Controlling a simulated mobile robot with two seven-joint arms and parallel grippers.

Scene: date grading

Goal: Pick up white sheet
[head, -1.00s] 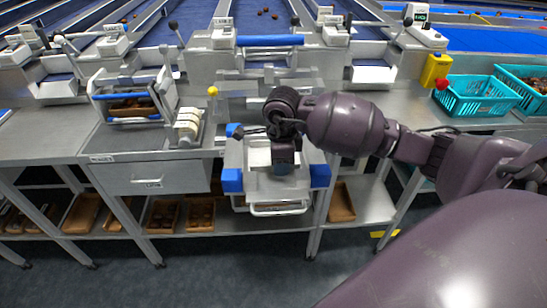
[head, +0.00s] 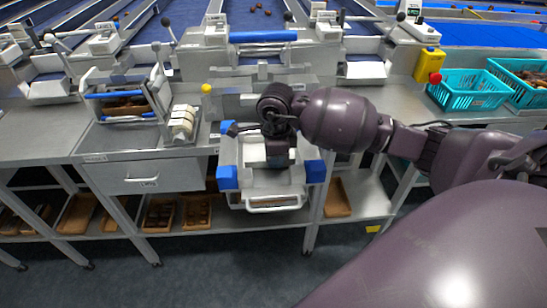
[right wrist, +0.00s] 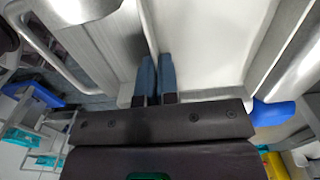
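A pale tray-like holder with blue corner blocks (head: 228,177) stands at the front of the bench, with a white handle bar on its near side. A white flat surface (head: 254,148) shows inside it, and I cannot tell whether this is the white sheet. My right gripper (head: 279,160) points down into the holder, its fingertips hidden in the head view. In the right wrist view its two blue fingers (right wrist: 157,80) lie close together at the edge of a white panel (right wrist: 205,45). I cannot tell whether the panel's thin edge is pinched between them. My left gripper is not in view.
A scale-like device with white discs (head: 183,122) and a rack with blue bars (head: 122,101) stand left of the holder. Teal baskets (head: 470,92) and a yellow box with a red button (head: 427,66) stand at right. Brown trays (head: 160,214) lie on the shelf below.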

